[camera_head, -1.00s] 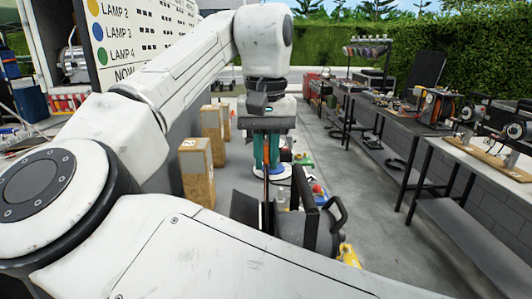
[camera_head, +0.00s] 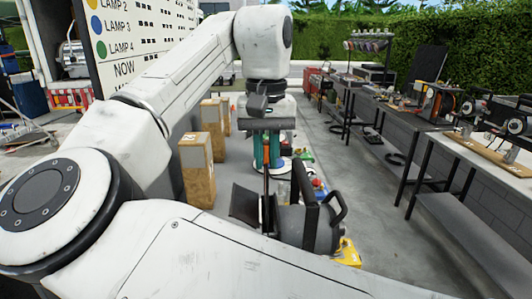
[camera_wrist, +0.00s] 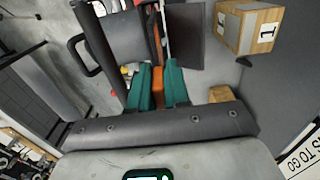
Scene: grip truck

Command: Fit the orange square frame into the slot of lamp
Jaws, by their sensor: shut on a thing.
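My gripper (camera_head: 267,166) points down above the dark grey lamp (camera_head: 322,228), its teal fingers shut on the orange square frame (camera_wrist: 158,88). The frame shows edge-on as a thin upright orange strip.
Wooden boxes (camera_head: 197,170) stand left of the lamp. A long bench with equipment (camera_head: 480,165) runs along the right. A yellow object (camera_head: 347,254) lies by the lamp's lower right. The grey floor between lamp and bench is mostly clear.

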